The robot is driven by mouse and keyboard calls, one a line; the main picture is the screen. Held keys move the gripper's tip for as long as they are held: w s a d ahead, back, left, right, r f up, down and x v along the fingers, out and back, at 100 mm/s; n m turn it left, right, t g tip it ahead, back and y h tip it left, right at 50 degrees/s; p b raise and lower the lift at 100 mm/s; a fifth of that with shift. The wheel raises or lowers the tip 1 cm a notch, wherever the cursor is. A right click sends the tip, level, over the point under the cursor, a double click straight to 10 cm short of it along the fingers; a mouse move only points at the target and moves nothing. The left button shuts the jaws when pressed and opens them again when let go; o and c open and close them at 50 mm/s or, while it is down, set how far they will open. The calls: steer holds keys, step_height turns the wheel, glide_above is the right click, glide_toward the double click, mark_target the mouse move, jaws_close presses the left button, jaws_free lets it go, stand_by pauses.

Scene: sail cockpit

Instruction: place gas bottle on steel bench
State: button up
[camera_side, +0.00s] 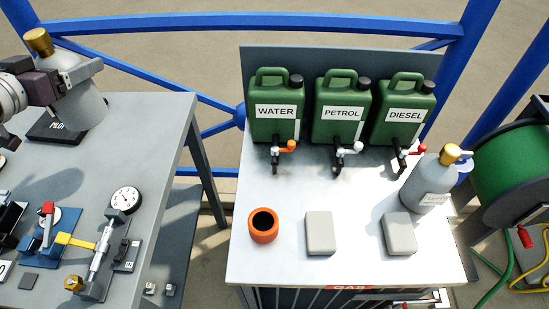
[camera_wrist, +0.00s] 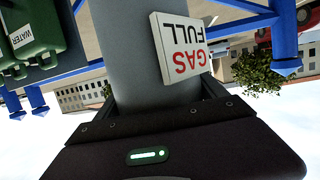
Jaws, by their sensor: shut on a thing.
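My gripper (camera_side: 84,74) is shut on a grey gas bottle (camera_side: 78,104) with a brass top, over the back left of the grey bench (camera_side: 160,118). The bottle looks tilted in the side view. I cannot tell whether its base touches the bench. In the wrist view the held bottle (camera_wrist: 140,45) fills the middle and bears a white tag (camera_wrist: 180,48) reading GAS FULL. A second grey bottle (camera_side: 428,184) with a brass valve stands on the right of the pale bench (camera_side: 285,185); its label is too small to read.
A black plate (camera_side: 45,130) lies beside the held bottle. A gauge (camera_side: 126,200), a blue vise (camera_side: 48,232) and tools crowd the grey bench front. Green cans (camera_side: 341,108) stand on the pale bench, with an orange cup (camera_side: 263,225). Blue rails (camera_side: 150,70) run behind.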

steer(key=w+d+f+m+g+h, duration=0.1)
steer(key=d+f+m+h, duration=0.15)
steer(key=d, duration=0.85)
steer(key=w+d+f+m+g+h, duration=0.1)
steer(key=d+f+m+h, duration=0.15)
steer(key=d, duration=0.85)
steer(key=s+d+f+m+g+h, duration=0.1)
steer(key=s+d+f+h, duration=0.15)
steer(key=d, duration=0.65)
steer(key=s+d+f+m+g+h, duration=0.15)
steer(key=s+d+f, duration=0.25)
steer(key=d, duration=0.4)
step_height(320, 180, down, 10)
steer(key=shift+s+d, duration=0.15)
steer(key=shift+t, duration=0.25)
